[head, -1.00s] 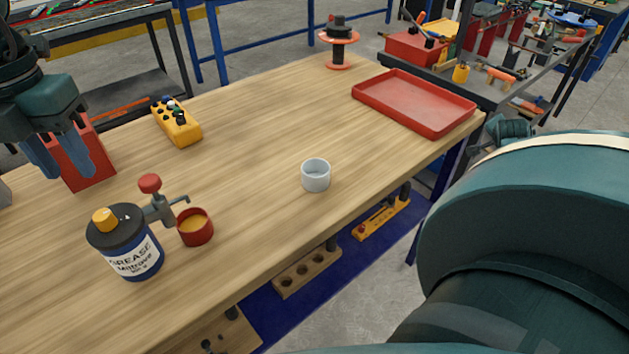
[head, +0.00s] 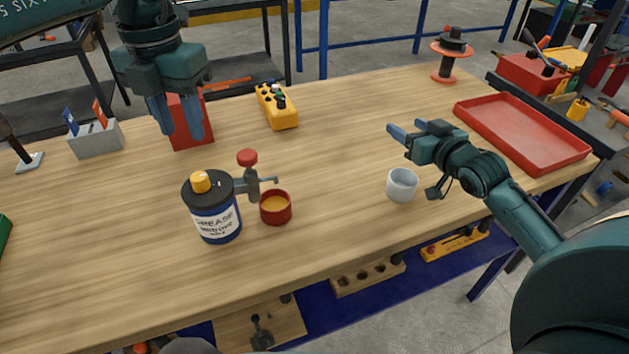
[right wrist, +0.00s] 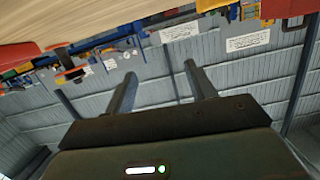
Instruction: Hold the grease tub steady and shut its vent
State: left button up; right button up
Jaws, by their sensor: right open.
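The grease tub (head: 217,222) stands upright on the bench in the head view, dark-lidded with a white and blue label. A yellow cap (head: 201,181) sits on its lid. A red-knobbed tap (head: 250,180) sticks out from its right side, its spout above a red cup (head: 275,208). I cannot tell which part is the vent. My left gripper (head: 181,133) hangs fingers-down behind the tub, open, in front of a red block. My right gripper (head: 400,130) is open and empty above the bench, right of the tub; its spread fingers show in the right wrist view (right wrist: 160,75).
A white cup (head: 402,185) stands below my right gripper in the picture. A red tray (head: 525,135), an orange spool (head: 451,60), a yellow control box (head: 277,105), the red block (head: 187,120) and a grey caddy (head: 95,138) stand on the bench (head: 330,130).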

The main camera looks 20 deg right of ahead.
jog(key=s+a+r+n+y, duration=0.1)
jog(key=s+a+n+y, duration=0.15)
jog(key=a, duration=0.55)
jog(key=s+a+n+y, duration=0.2)
jog(key=a+y, duration=0.2)
jog(key=a, duration=0.4)
jog(key=n+g+y, duration=0.2)
jog(key=n+y, duration=0.2)
jog(key=y, duration=0.1)
send_near(240, 156)
jog(key=x, duration=0.7)
jog(key=f+x, duration=0.1)
jog(key=x, duration=0.3)
jog(key=shift+w+d, duration=0.25)
jog(key=shift+d, duration=0.1)
grip_shut()
